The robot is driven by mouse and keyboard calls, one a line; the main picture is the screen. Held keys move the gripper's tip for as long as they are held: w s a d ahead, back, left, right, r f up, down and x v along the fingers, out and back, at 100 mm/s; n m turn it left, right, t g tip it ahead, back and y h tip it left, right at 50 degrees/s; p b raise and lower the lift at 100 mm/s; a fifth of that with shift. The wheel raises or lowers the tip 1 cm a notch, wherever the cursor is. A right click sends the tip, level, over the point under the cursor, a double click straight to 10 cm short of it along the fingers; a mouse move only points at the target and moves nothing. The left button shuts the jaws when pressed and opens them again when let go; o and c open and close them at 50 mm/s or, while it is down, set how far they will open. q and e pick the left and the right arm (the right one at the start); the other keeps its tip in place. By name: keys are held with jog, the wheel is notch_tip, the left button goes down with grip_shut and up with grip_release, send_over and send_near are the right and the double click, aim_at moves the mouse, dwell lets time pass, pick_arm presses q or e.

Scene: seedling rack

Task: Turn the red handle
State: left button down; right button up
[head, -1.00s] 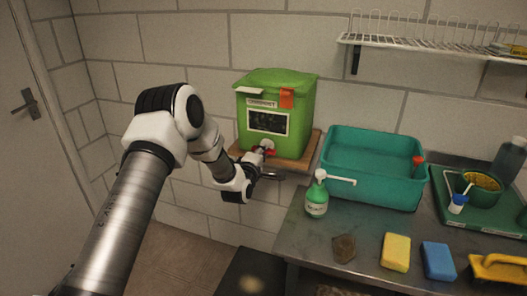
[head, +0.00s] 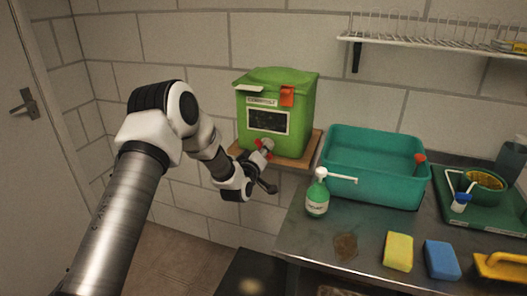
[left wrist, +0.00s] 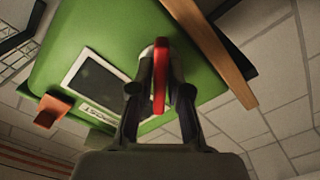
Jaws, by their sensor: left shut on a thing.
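The green compost bin (head: 296,115) stands on a small wooden wall shelf (head: 312,148), with a dark window and a tap low on its front. The red handle (left wrist: 160,75) is on this tap, upright between my fingers in the left wrist view. My left gripper (left wrist: 160,62) is shut on it, one finger on each side. In the head view my left gripper (head: 263,151) is in front of the tap and hides most of it; only small red bits show. The green bin also fills much of the left wrist view (left wrist: 90,40). My right gripper is not in view.
A metal counter (head: 300,230) stands to the right. On it are a teal tub (head: 375,185), a soap bottle (head: 317,197), a yellow sponge (head: 398,251) and a blue sponge (head: 441,260). A wire rack (head: 430,38) hangs above.

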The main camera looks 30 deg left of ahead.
pick_arm(q)
jog(key=m, duration=0.6)
jog(key=shift+m, duration=0.3)
jog(key=m+p, duration=0.1)
jog(key=m, duration=0.2)
jog(key=shift+r+m, duration=0.1)
jog(key=shift+m, duration=0.2)
jog(key=m+p, duration=0.1)
jog(key=m, duration=0.2)
jog(key=shift+m, duration=0.3)
jog(key=m+p, duration=0.1)
jog(key=m, duration=0.2)
jog(key=shift+m, duration=0.3)
jog(key=m+p, duration=0.1)
jog(key=m, duration=0.2)
jog(key=shift+m+p, duration=0.3)
jog(key=shift+p, duration=0.1)
jog(key=m+p, duration=0.1)
jog(key=m, duration=0.2)
jog(key=shift+m+p, duration=0.9)
jog(key=shift+m, duration=0.8)
